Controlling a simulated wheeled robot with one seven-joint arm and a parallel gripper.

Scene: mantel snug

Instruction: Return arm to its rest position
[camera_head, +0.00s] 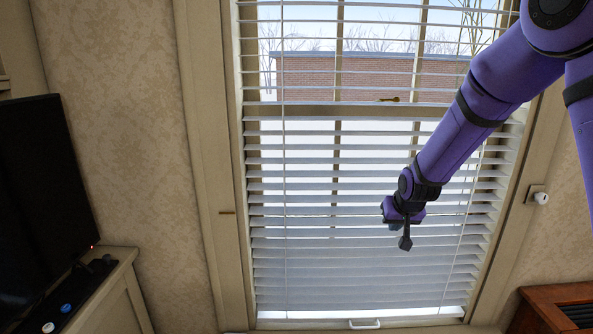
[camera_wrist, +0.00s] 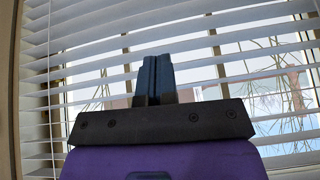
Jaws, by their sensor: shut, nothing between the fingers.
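My gripper (camera_head: 405,241) is at the end of my purple arm, which reaches in from the upper right in the head view. It hangs in front of the lower half of a window with white slatted blinds (camera_head: 350,270). Its dark fingers point down in that view. In the wrist view my gripper (camera_wrist: 155,62) shows its two dark fingers pressed together, with nothing between them. The blinds (camera_wrist: 90,60) fill the background there. I cannot tell how far the fingers are from the slats.
A black screen (camera_head: 40,190) stands at the left on a cream cabinet (camera_head: 115,290) with small objects on top. A brown wooden unit (camera_head: 550,305) is at the lower right. A white knob (camera_head: 541,198) is on the wall right of the window. Patterned wall (camera_head: 130,120) lies left of the window.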

